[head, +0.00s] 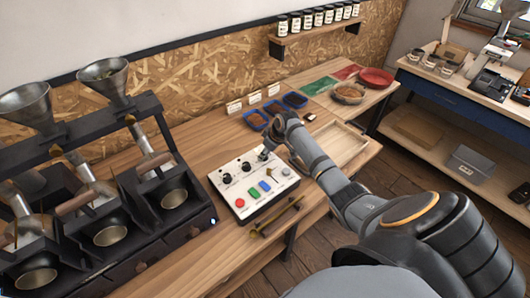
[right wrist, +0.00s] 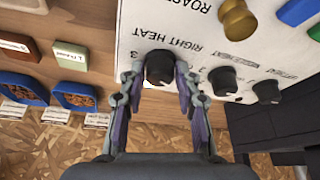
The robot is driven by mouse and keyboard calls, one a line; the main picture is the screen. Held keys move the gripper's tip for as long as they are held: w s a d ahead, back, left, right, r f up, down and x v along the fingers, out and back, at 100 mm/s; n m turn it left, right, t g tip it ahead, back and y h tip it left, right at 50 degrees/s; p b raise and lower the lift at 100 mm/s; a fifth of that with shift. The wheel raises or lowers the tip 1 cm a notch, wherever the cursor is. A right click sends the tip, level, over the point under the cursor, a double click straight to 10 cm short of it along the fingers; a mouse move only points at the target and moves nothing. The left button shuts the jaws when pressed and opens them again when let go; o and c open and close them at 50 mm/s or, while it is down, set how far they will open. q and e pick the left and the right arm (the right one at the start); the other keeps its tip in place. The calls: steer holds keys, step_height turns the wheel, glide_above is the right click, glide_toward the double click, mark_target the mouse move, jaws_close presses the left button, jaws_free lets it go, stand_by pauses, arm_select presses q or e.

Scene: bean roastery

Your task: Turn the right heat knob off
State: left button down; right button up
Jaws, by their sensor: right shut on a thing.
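The white control panel (head: 234,189) lies on the wooden bench, with a row of black knobs along its far side. In the right wrist view the right heat knob (right wrist: 159,67) is black, beside the printed label "RIGHT HEAT" and a 3. My right gripper (right wrist: 158,84) is shut on this knob, one finger on each side. In the head view the right gripper (head: 266,152) is at the panel's far right corner and mostly hides the knob. I cannot tell which mark the knob points to. My left gripper is in neither view.
Two more black knobs (head: 227,178) (head: 247,167), a red button (head: 240,203) and blue and green buttons share the panel. Roasters with metal funnels (head: 104,75) stand left. Blue trays (head: 256,120) lie behind; a shallow wooden tray (head: 345,147) lies right.

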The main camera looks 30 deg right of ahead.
steer(key=n+y+b, duration=0.1)
steer(key=n, duration=0.2)
steer(key=shift+w+d+f+g, duration=0.1)
steer(key=shift+g, duration=0.2)
steer(key=shift+n+g+y+b, duration=0.35)
steer(key=shift+n+b, duration=0.55)
steer(key=shift+n, duration=0.4)
steer(key=o, duration=1.2)
steer(key=shift+c, duration=0.2)
steer(key=shift+r, duration=0.2)
steer(key=v, duration=1.1)
steer(key=shift+d+r, duration=0.2)
steer(key=shift+r, duration=0.15)
